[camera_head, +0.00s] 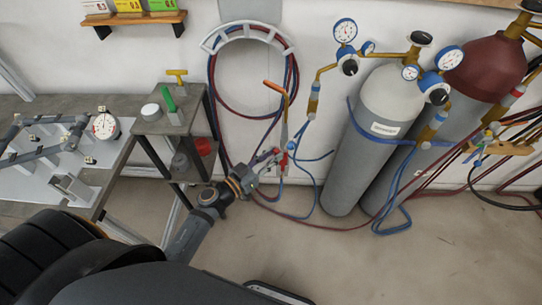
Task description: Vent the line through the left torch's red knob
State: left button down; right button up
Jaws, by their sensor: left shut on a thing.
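A torch (284,112) with an orange tip stands upright against the white wall, left of the grey gas cylinder. Its red knob (291,146) shows small near its lower end, beside blue fittings. My left gripper (276,157) reaches up from the lower left and is shut at the knob. The jaws partly hide the knob, and the exact contact is too small to see. My right gripper is not in view.
A grey cylinder (378,135) with gauges and a dark red-topped one (487,66) stand at the right. Red and blue hoses (213,105) hang on the wall and trail over the floor. A bench (107,172) with a jig is at the left.

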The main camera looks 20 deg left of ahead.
pick_arm(q)
jog(key=m+p, duration=0.2)
jog(key=m, duration=0.1)
jog(key=shift+r+m, duration=0.15)
jog(key=shift+m, duration=0.25)
jog(key=m, duration=0.2)
jog(key=shift+m+p, duration=0.4)
jog(key=m, duration=0.2)
jog(key=shift+m, duration=0.4)
jog(key=m, duration=0.5)
jog(key=m+b, duration=0.1)
jog(key=m, duration=0.4)
jog(key=shift+m, duration=0.4)
jog(key=c, duration=1.1)
grip_release()
